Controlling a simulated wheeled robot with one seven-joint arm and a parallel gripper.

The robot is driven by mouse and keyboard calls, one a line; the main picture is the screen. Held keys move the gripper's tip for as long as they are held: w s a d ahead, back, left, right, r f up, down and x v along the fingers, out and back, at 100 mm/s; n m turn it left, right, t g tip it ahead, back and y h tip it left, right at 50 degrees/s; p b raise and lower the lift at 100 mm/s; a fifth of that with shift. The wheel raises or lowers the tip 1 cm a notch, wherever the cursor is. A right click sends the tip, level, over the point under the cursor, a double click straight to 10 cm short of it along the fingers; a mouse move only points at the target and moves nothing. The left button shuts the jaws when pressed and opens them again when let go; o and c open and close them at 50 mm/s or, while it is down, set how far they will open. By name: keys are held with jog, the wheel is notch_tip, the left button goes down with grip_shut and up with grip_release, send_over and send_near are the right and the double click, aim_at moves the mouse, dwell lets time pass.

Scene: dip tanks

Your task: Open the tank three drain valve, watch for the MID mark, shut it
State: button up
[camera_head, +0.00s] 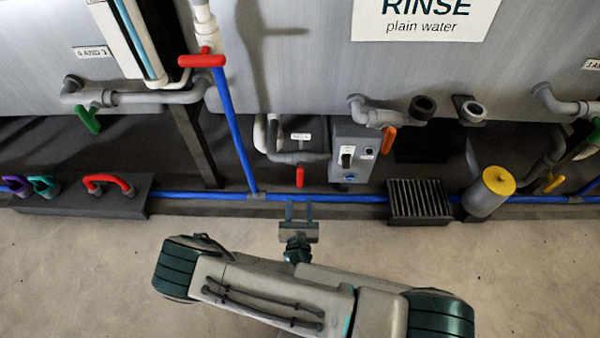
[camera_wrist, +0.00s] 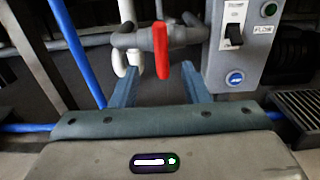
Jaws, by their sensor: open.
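A red lever valve (camera_head: 300,176) hangs on a grey pipe below the steel tank, its handle pointing down. In the wrist view, the red handle (camera_wrist: 162,50) stands ahead, between the lines of my two fingers. My gripper (camera_head: 299,208) is open and empty, apart from the handle and on the near side of it. An orange-handled valve (camera_head: 389,138) and a green-handled valve (camera_head: 88,119) sit on pipes at the tank bottoms. A sight gauge (camera_head: 136,40) is partly in view at upper left. No MID mark is legible, and no readable label shows which valve is tank three's.
A grey switch box (camera_head: 352,152) stands just right of the red lever. A blue pipe (camera_head: 236,130) slants down at its left. A floor grate (camera_head: 419,200) and a yellow-topped cylinder (camera_head: 488,193) are further right. The floor in front is clear.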

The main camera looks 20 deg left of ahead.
aim_at(300, 178)
jog(key=b+x, duration=0.4)
jog(key=x, duration=0.8)
jog(key=shift+w+r, duration=0.1)
jog(key=shift+w, duration=0.35)
jog(key=shift+c, duration=0.3)
grip_shut()
